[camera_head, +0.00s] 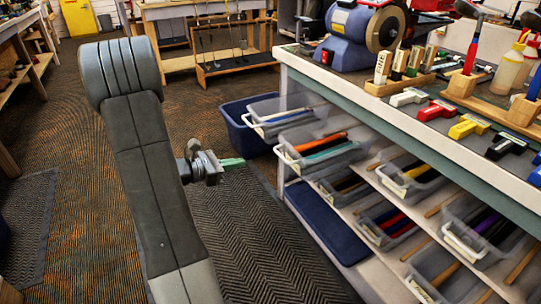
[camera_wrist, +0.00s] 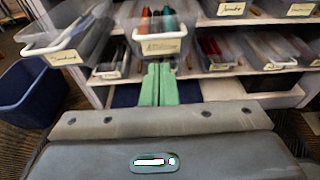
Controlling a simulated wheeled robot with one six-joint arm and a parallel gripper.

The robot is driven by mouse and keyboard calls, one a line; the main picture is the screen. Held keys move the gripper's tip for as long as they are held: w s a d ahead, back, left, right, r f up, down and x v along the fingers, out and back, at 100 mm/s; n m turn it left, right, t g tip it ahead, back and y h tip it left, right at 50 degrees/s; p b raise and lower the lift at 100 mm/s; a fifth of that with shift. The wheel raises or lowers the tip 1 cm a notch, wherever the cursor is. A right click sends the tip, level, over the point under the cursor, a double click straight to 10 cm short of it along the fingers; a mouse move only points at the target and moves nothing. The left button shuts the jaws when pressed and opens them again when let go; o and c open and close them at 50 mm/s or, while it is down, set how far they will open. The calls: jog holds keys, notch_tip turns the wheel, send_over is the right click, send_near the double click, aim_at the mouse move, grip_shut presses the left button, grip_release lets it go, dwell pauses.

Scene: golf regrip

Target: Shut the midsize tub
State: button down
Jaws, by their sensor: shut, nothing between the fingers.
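A clear tub (camera_wrist: 160,44) juts out from the upper shelf, straight ahead in the wrist view. Its blurred label seems to read "Midsize", and orange and teal grips lie in it. It appears to be the jutting tub (camera_head: 318,150) with orange and green grips in the head view. My gripper's green fingers (camera_wrist: 157,86) are shut together and empty, and appear just below this tub's front in the wrist view. In the head view my gripper (camera_head: 232,163) is left of the tub, apart from it over the floor mat.
Another tub (camera_wrist: 66,52), with a label like "Standard", also juts out at left. A blue bin (camera_head: 240,128) stands on the floor beside the bench. Other tubs (camera_head: 410,180) sit on the sloped shelves. The benchtop (camera_head: 400,115) overhangs them. The dark mat (camera_head: 260,250) is clear.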

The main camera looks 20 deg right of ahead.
aim_at(280, 157)
jog(key=s+b+x, duration=0.1)
jog(key=x, duration=1.1)
jog(key=shift+w+b, duration=0.35)
jog(key=shift+w, duration=0.1)
jog(key=shift+f, duration=0.1)
jog(key=shift+d, duration=0.45)
jog(key=r+b+x, duration=0.1)
jog(key=x, duration=0.5)
jog(key=r+b+x, duration=0.1)
jog(key=x, duration=0.6)
jog(key=r+b+x, duration=0.1)
jog(key=x, duration=0.6)
jog(key=shift+s+d+r+b, duration=0.15)
jog(key=shift+d+r+b, duration=0.15)
jog(key=shift+d, duration=0.1)
jog(key=shift+d+r, duration=0.1)
jog(key=shift+d, duration=0.4)
jog(key=shift+r, duration=0.15)
jog(key=shift+d+r, duration=0.1)
